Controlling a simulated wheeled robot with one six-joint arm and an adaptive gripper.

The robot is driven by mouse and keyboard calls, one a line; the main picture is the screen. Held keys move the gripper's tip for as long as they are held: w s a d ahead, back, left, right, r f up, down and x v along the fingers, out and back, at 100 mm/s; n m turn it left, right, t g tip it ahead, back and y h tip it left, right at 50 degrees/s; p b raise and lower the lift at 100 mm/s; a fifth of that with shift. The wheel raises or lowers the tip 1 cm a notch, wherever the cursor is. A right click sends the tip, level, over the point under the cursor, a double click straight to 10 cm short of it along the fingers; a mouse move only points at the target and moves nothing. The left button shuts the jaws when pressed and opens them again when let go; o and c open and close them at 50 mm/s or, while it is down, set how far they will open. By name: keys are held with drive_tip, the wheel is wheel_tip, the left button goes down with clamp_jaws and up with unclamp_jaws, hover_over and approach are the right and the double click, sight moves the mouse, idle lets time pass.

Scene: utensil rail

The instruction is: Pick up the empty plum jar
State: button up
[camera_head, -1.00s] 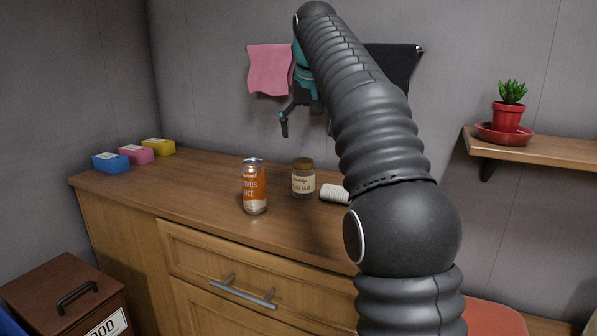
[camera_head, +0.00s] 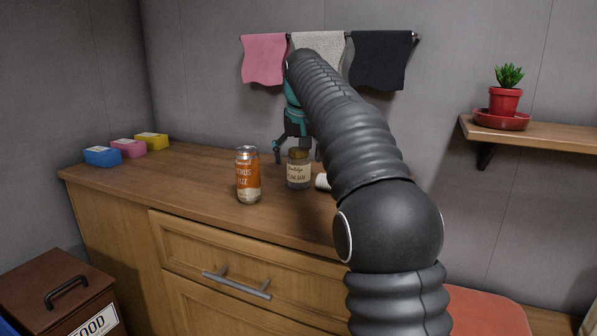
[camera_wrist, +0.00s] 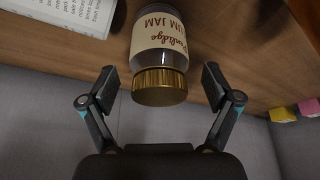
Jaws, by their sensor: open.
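The plum jar (camera_head: 298,172) stands upright on the wooden counter, with a gold lid and a cream label. In the wrist view the jar (camera_wrist: 160,50) lies between and just ahead of the two fingers, its lid toward me, and its label reads "UM JAM" in part. The glass looks clear around the label. My gripper (camera_wrist: 160,84) is open, one finger on each side of the lid, with gaps showing on both sides.
An orange can (camera_head: 248,176) stands close left of the jar. A white ribbed object (camera_head: 322,181) lies to its right, partly behind my arm. Blue, pink and yellow boxes (camera_head: 128,148) sit at the counter's far left. Cloths (camera_head: 378,66) hang from the wall rail.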

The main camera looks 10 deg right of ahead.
drive_tip(key=shift+x, duration=0.9)
drive_tip(key=c, duration=1.3)
drive_tip(key=shift+c, duration=0.2)
